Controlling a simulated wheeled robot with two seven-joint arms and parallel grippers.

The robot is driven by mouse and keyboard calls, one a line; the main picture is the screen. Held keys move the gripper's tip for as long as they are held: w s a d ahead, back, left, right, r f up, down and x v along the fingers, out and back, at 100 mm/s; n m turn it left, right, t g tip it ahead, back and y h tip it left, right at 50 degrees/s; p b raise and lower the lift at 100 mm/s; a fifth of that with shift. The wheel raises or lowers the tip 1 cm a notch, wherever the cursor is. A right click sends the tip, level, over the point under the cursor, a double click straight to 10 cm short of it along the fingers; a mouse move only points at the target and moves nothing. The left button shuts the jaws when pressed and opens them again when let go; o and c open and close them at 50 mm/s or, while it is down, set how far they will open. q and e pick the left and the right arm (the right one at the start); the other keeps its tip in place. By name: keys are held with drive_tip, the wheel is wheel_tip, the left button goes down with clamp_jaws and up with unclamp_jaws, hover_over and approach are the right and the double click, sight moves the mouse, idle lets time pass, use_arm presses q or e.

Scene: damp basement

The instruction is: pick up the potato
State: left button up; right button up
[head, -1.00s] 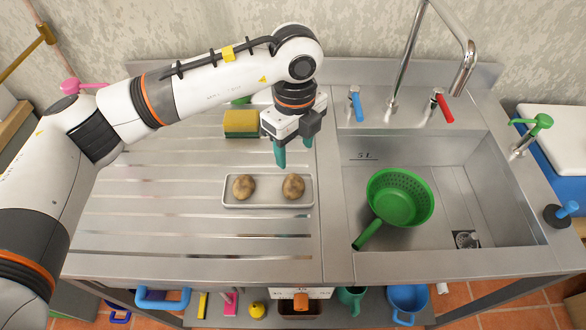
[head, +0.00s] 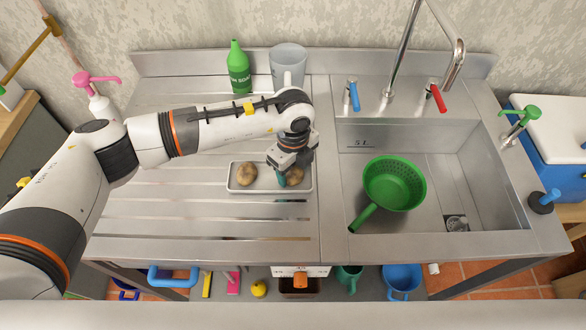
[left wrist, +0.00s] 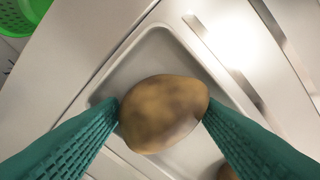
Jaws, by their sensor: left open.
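Two brown potatoes lie in a pale shallow tray (head: 268,189) on the ridged steel drainboard. The left potato (head: 246,174) is clear of my gripper. The right potato (head: 297,176) is partly hidden by my left gripper (head: 288,178), which is down at it with its green fingers. In the left wrist view one potato (left wrist: 163,113) sits between the two open fingers, with the fingertips close at either side; I cannot tell whether they touch it. The edge of another potato (left wrist: 228,172) shows at the bottom. My right gripper is not in view.
A green colander (head: 394,184) sits in the sink basin to the right. A green soap bottle (head: 238,70) and a grey jug (head: 287,64) stand at the back. Taps with blue and red handles rise behind the sink. The drainboard left of the tray is bare.

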use_arm(q)
drive_tip(key=shift+c, duration=0.4)
drive_tip(key=c, duration=0.6)
drive_tip(key=shift+r, duration=0.1)
